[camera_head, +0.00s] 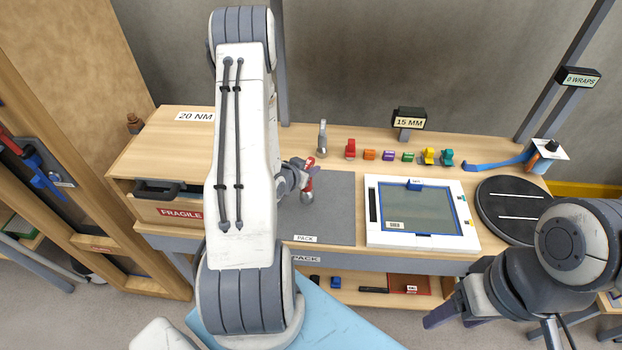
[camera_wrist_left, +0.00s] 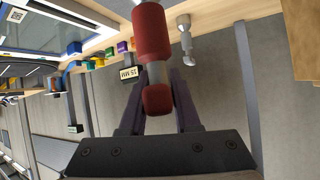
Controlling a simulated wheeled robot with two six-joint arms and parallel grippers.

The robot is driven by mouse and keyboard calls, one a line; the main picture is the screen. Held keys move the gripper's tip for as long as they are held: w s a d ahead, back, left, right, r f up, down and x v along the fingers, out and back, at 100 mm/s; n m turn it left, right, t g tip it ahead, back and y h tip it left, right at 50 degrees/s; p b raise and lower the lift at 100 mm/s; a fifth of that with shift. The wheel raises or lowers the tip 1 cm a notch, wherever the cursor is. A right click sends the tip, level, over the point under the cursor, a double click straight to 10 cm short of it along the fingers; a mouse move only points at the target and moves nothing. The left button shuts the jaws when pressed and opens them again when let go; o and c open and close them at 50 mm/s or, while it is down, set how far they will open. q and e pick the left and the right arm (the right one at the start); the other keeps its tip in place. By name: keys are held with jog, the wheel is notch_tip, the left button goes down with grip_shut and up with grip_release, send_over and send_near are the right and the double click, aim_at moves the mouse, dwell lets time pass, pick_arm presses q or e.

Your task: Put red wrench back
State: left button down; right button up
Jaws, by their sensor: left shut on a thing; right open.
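The red wrench (camera_head: 308,186), red with silver-grey parts, is held above the grey PACK mat (camera_head: 335,226). My left gripper (camera_head: 299,178) is shut on it, partly hidden behind my white arm. In the left wrist view the wrench (camera_wrist_left: 152,32) shows as a red cylinder, a grey neck and a red end between the fingers of my left gripper (camera_wrist_left: 159,90). A silver tool (camera_head: 322,138) stands upright at the back of the bench, apart from the held wrench. My right gripper (camera_head: 450,308) is open and empty at the lower right, in front of the bench.
A wall panel (camera_head: 44,160) with red and blue tools hangs at the far left. A wooden drawer box marked FRAGILE (camera_head: 165,209) sits at the bench's left end. A white framed screen (camera_head: 377,235), a black turntable (camera_head: 487,222) and several coloured blocks (camera_head: 388,156) occupy the right side.

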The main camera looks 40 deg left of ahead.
pick_arm(q)
jog(key=w+a+f+b, duration=0.3)
jog(key=w+f+b, duration=0.1)
jog(key=f, duration=0.4)
jog(key=shift+w+a, duration=0.2)
jog(key=shift+w, duration=0.2)
jog(key=c, duration=0.6)
grip_release()
jog(key=shift+r, duration=0.15)
jog(key=shift+c, duration=0.2)
jog(key=v, duration=1.2)
jog(key=shift+r, duration=0.15)
